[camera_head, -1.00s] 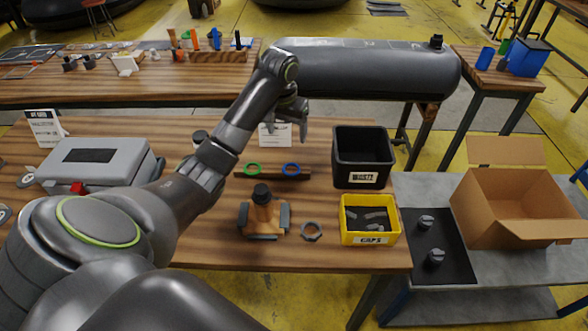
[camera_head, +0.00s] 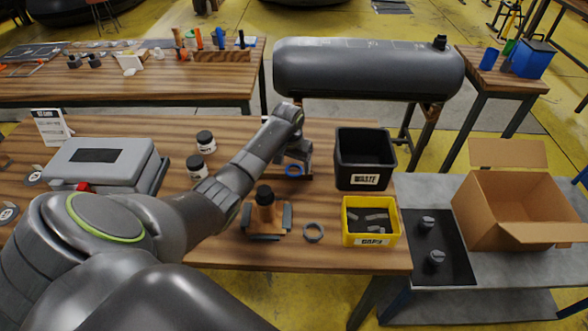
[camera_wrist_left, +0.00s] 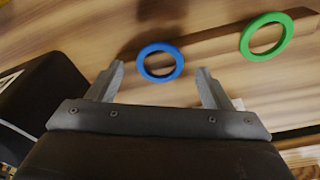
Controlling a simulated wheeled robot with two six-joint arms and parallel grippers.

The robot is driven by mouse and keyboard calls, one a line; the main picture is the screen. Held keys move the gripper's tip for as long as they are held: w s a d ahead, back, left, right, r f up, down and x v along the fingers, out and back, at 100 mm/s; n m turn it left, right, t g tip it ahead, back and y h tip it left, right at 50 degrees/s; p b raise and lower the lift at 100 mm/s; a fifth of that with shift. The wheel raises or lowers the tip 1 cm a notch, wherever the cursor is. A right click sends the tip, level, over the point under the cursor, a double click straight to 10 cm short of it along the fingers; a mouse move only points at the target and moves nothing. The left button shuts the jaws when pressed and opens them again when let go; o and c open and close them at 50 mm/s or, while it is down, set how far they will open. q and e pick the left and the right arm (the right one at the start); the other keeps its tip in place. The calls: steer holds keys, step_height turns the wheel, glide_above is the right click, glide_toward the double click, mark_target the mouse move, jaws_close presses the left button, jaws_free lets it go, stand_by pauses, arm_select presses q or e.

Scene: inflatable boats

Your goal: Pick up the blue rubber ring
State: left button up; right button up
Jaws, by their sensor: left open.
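The blue rubber ring (camera_head: 294,171) lies on a dark strip on the wooden table, left of the black waste bin. My left gripper (camera_head: 297,160) is close above it in the head view. In the left wrist view the blue ring (camera_wrist_left: 160,62) shows whole, just beyond and between the two spread fingertips of my left gripper (camera_wrist_left: 160,78). The fingers are open and empty. A green ring (camera_wrist_left: 266,36) lies to the right of the blue one in the wrist view; my arm hides it in the head view. My right gripper is out of view.
The black waste bin (camera_head: 363,172) and a yellow caps box (camera_head: 346,229) stand to the right. A wooden fixture (camera_head: 265,216) and a grey ring (camera_head: 313,232) are in front. Two jars (camera_head: 205,143) and a grey case (camera_head: 100,163) stand left.

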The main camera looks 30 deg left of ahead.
arm_select(q)
steer(key=shift+w+f, duration=0.1)
steer(key=shift+f, duration=0.5)
steer(key=c, duration=0.7)
steer(key=shift+c, duration=0.2)
